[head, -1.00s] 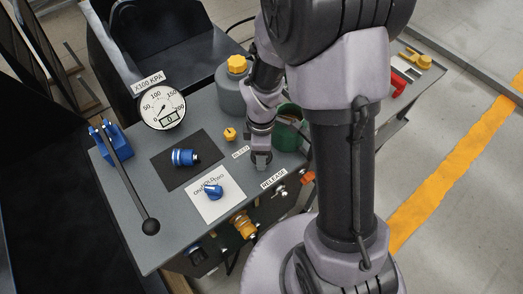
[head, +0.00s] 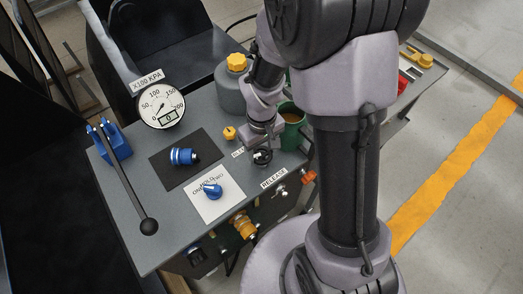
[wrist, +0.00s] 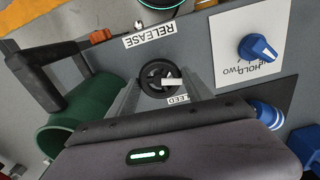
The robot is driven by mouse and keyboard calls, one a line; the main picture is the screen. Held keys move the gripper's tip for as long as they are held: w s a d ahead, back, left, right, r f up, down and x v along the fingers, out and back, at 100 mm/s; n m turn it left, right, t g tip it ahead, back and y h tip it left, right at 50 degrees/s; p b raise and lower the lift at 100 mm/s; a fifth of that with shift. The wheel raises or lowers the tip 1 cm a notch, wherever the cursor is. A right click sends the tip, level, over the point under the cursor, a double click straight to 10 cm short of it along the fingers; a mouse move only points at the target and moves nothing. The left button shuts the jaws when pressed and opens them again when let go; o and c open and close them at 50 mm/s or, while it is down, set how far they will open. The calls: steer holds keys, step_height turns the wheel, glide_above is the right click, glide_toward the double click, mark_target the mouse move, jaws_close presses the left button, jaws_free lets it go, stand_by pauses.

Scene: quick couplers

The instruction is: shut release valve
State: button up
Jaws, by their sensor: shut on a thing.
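The release valve is a round black knob (head: 262,157) on the grey panel, beside the RELEASE label (head: 274,178). The wrist view shows the knob (wrist: 157,72) as a small spoked wheel with a white pointer bar. My gripper (head: 264,148) is at the knob from above. In the wrist view my gripper (wrist: 162,84) has one finger on each side of the knob and is shut on it. The knob's lower part and stem are hidden.
A green mug (head: 292,128) stands close to the right of my gripper. A small yellow knob (head: 229,133) and a grey canister with a yellow cap (head: 236,62) are to the left. A gauge (head: 161,105) reads 0. A blue selector (head: 211,190) sits on a white plate.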

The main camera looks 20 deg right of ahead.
mark_target(261, 154)
steer(key=m+b, duration=0.1)
steer(key=m, duration=0.6)
steer(key=shift+b, duration=0.35)
steer(key=m+b, duration=0.1)
steer(key=m, duration=0.3)
steer(key=shift+m, duration=0.3)
steer(key=shift+m+b, duration=0.5)
steer(key=shift+m, duration=1.3)
steer(key=o, duration=1.4)
step_height(261, 154, up, 17)
steer(key=p, duration=0.7)
steer(key=shift+r+p, duration=0.2)
steer(key=shift+p, duration=0.2)
